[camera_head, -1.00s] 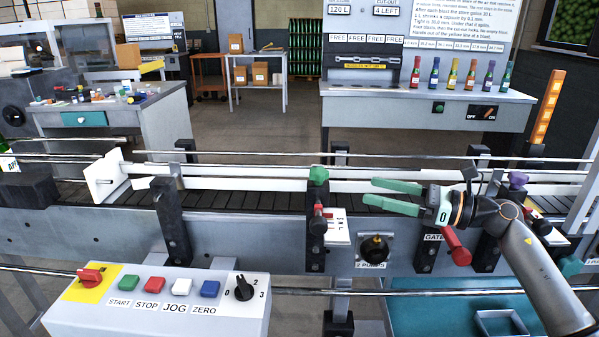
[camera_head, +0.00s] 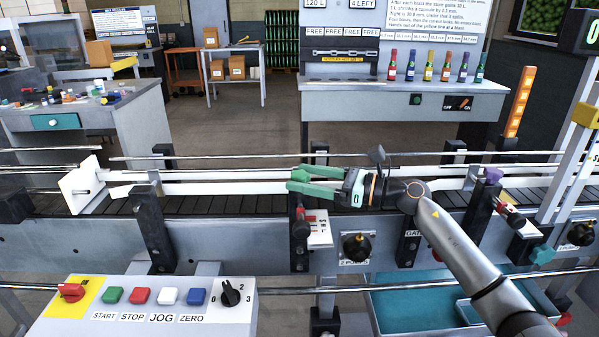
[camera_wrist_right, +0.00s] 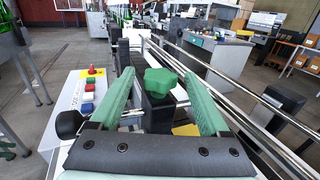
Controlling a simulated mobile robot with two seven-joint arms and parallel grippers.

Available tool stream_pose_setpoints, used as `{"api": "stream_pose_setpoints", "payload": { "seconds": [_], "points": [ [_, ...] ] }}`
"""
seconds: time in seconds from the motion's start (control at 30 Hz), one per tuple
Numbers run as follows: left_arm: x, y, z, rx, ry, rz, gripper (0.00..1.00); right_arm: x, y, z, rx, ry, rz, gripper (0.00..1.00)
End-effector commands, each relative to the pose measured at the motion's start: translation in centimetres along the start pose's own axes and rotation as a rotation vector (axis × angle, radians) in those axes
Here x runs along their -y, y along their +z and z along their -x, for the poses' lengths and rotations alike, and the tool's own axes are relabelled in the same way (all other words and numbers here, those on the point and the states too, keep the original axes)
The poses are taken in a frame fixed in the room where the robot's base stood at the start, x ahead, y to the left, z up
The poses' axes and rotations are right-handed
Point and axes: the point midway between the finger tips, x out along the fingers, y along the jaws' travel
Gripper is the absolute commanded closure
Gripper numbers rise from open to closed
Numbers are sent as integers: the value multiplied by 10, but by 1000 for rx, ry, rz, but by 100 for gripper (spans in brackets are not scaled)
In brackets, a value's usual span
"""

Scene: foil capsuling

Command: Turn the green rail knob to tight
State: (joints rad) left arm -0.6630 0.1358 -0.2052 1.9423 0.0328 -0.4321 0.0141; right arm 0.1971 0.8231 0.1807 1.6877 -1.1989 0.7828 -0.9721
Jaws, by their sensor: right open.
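The green rail knob (camera_wrist_right: 160,82) is a lobed knob on top of a black post, seen in the right wrist view. It lies between the two green fingers of my right gripper (camera_wrist_right: 160,98), which is open with a gap on both sides of the knob. In the head view my right gripper (camera_head: 312,182) reaches left over the conveyor, its fingers at the top of the post (camera_head: 299,235). There the fingers largely hide the knob, and I cannot tell whether they touch it. My left gripper is not in view.
A purple knob (camera_head: 493,175) tops another post to the right. A white card (camera_head: 320,230) and red clamp handle sit below the green knob. The control box (camera_head: 140,313) stands in front left. Metal rails run along the conveyor (camera_head: 230,203).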

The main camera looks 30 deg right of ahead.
Motion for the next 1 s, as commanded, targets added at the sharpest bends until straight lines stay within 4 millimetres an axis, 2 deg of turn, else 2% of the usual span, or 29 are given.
{"api": "stream_pose_setpoints", "payload": {
  "seconds": [0.2,0.47,1.0],
  "points": [
    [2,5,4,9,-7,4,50,0,0,-14,0,1,-1,20],
    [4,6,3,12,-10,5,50,0,0,-15,0,1,0,20],
    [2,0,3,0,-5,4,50,0,0,-15,-1,1,0,79]
  ]
}}
